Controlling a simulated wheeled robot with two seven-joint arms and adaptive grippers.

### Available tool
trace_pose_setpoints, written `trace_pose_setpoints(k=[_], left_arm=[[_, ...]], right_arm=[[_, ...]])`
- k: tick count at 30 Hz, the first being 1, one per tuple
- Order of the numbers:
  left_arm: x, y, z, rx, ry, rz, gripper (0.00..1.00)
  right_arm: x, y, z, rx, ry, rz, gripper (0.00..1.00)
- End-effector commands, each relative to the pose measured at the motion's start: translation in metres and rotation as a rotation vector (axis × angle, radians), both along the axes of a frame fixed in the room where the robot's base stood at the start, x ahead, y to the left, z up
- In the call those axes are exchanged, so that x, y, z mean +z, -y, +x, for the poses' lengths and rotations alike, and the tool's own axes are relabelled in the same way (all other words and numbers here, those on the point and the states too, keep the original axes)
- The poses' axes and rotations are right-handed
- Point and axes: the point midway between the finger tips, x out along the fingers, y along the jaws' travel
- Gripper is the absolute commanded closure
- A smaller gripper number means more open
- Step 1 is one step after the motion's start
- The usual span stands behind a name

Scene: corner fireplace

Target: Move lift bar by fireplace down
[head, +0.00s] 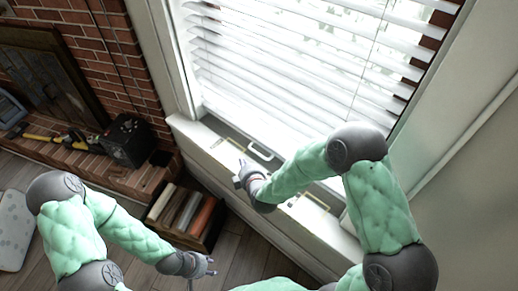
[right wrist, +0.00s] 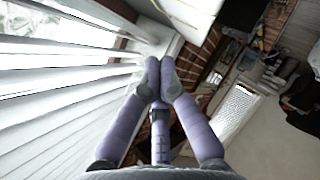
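A pale, handle-like lift bar (head: 260,152) shows low on the window by the fireplace (head: 45,75), just below the blinds. A similar small bar (head: 318,202) lies farther right, partly behind my right arm. My right gripper (head: 241,176) is just below and left of the first bar and looks apart from it. In the right wrist view its purple fingers (right wrist: 160,72) meet at the tips, with nothing visible between them. My left gripper (head: 208,268) hangs low over the floor, away from the window; its fingers are too small to read.
White blinds (head: 285,65) cover most of the window above a pale ledge (head: 205,140). A black box (head: 127,140) and a yellow-handled tool (head: 40,138) lie on the brick hearth. A crate of rolled items (head: 183,215) stands on the floor beneath the ledge.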

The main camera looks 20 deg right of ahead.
Motion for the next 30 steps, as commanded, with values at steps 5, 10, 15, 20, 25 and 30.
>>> trace_pose_setpoints(k=[5, 10, 15, 20, 25, 30], left_arm=[[0.018, 0.0, 0.0, 0.0, 0.0, 0.0, 0.6], [0.031, 0.0, 0.0, 0.0, 0.0, 0.0, 0.6], [0.045, 0.0, 0.0, 0.0, 0.0, 0.0, 0.6], [0.057, 0.0, 0.0, 0.0, 0.0, 0.0, 0.6], [0.069, 0.0, 0.0, 0.0, 0.0, 0.0, 0.6], [0.074, 0.0, 0.0, 0.0, 0.0, 0.0, 0.6]], right_arm=[[0.02, -0.011, 0.027, 0.064, -0.148, 0.115, 1.0], [0.039, -0.012, 0.041, 0.103, -0.313, 0.189, 1.0], [0.062, 0.0, 0.045, 0.111, -0.489, 0.224, 1.0], [0.091, 0.023, 0.042, 0.08, -0.658, 0.229, 1.0], [0.121, 0.056, 0.031, 0.011, -0.82, 0.216, 1.0], [0.141, 0.078, 0.02, -0.049, -0.921, 0.199, 1.0]])
